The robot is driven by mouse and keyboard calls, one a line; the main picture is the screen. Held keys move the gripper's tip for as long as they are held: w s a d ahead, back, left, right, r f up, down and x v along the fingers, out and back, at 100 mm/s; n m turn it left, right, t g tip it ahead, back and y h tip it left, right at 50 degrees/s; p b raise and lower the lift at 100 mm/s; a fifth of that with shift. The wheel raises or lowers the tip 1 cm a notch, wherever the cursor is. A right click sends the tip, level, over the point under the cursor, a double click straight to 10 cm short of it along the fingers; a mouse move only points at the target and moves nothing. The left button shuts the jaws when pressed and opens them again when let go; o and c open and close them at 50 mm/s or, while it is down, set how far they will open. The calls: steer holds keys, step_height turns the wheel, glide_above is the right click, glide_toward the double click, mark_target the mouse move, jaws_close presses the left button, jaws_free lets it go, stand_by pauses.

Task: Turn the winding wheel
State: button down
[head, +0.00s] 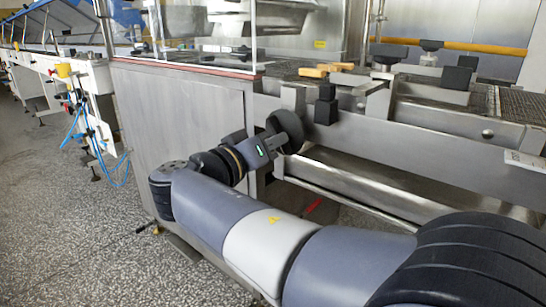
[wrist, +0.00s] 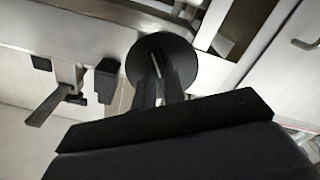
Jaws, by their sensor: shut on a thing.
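The winding wheel is a dark round disc (head: 288,126) on the side of the steel machine, below its top rail. In the wrist view the disc (wrist: 183,52) is seen nearly face on. My gripper (head: 272,143) reaches it from the front left. In the wrist view the two dark fingers of my gripper (wrist: 160,78) stand close together over the disc and are shut on a part of the wheel. The fingers hide the exact place of the grip.
A black block-like knob (head: 326,104) sits just right of the wheel on the frame. A steel trough (head: 360,178) runs below the rail. The steel cabinet (head: 180,120) stands close behind my arm. The speckled floor at left is open.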

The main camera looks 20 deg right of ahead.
steer(key=shift+m+b, duration=0.3)
steer(key=shift+m, duration=0.1)
steer(key=c, duration=1.5)
jaws_free()
steer(key=shift+p+v, duration=1.55)
steer(key=shift+v, duration=3.9)
steer(key=shift+d, duration=0.1)
steer(key=b+x, duration=0.3)
steer(key=x, duration=0.7)
steer(key=shift+w+d, duration=0.25)
